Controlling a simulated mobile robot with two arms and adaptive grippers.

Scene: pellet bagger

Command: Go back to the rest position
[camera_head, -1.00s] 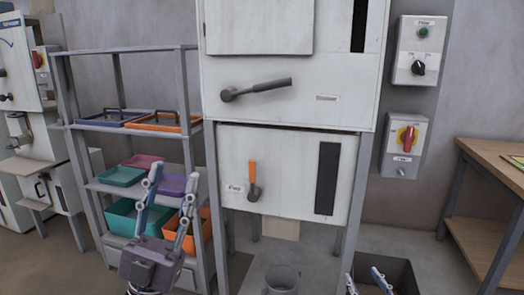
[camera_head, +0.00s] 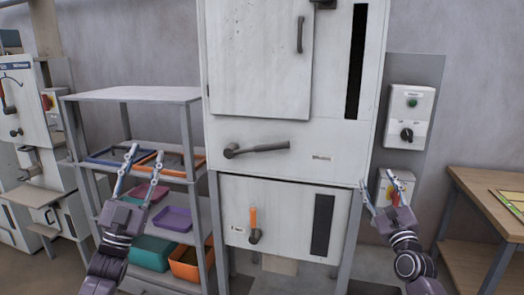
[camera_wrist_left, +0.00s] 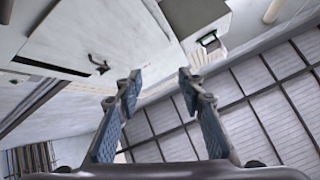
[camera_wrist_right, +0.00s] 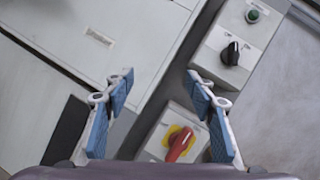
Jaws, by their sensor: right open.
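My left gripper (camera_head: 146,154) is raised in front of the shelf rack, fingers pointing up. Its fingers stand apart in the left wrist view (camera_wrist_left: 160,76), with nothing between them. My right gripper (camera_head: 376,180) is raised in front of the lower switch box, at the right side of the white machine (camera_head: 290,162). In the right wrist view (camera_wrist_right: 160,78) its fingers are apart and empty. Neither gripper visibly holds anything. The right gripper partly hides the switch box with the red and yellow knob (camera_wrist_right: 177,142) in the head view.
The rack (camera_head: 140,95) at left holds trays and bins, including a purple bin (camera_head: 173,219) and an orange bin (camera_head: 187,264). The machine has a grey lever (camera_head: 258,149) and an orange-handled lever (camera_head: 253,220). A wooden table (camera_head: 480,190) stands at right.

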